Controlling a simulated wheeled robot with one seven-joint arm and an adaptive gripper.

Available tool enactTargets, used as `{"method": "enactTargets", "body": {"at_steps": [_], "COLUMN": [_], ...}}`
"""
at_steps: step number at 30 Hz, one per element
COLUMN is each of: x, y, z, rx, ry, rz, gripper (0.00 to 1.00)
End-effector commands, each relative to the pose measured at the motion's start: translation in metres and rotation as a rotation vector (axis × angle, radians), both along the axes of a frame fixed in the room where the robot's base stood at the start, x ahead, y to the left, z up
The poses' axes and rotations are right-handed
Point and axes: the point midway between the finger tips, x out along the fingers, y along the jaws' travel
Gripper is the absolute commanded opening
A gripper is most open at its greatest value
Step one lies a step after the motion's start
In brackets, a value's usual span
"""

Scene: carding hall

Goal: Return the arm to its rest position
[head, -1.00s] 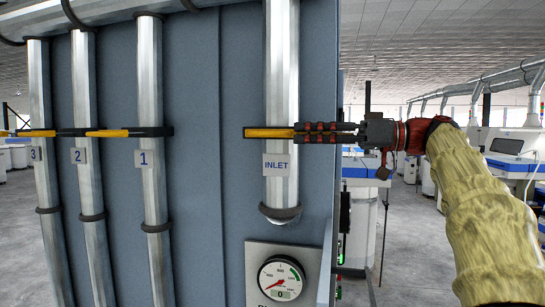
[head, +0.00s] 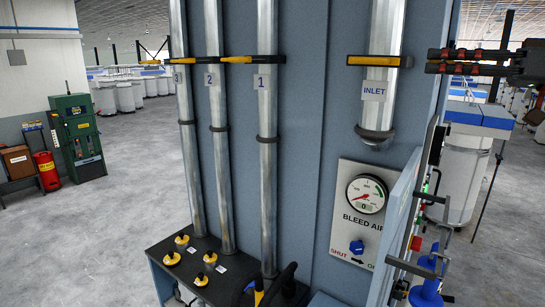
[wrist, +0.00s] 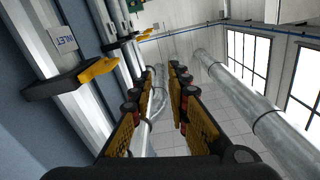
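My gripper (head: 430,61) is at the upper right edge of the head view, beside the blue cabinet's edge. It is just right of the INLET lever (head: 372,61) and apart from it. In the wrist view my gripper (wrist: 155,82) has its two fingers spread with nothing between them. The yellow-tipped INLET lever (wrist: 98,69) is outside the fingers there, at the left. In the head view this lever lies across its pipe. The rest of my arm is mostly cut off at the right edge.
Levers 1, 2 and 3 (head: 253,59) lie across thin pipes on the blue cabinet (head: 312,130). A bleed air gauge (head: 366,194) and blue knob (head: 356,247) are below INLET. An open panel door (head: 398,225) juts out at right. Open floor (head: 110,225) is at left.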

Motion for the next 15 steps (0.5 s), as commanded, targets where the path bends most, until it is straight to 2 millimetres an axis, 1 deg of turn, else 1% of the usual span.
{"method": "enactTargets", "body": {"at_steps": [5, 8, 11, 15], "x": [0.004, 0.006, 0.007, 0.006], "y": [0.018, 0.028, 0.041, 0.064], "z": [-0.015, -0.026, -0.041, -0.068], "rx": [0.0, 0.001, -0.003, -0.014], "ry": [0.077, 0.131, 0.194, 0.303], "rz": [-0.016, -0.031, -0.049, -0.081], "gripper": [0.17, 0.17, 0.17, 0.17]}}
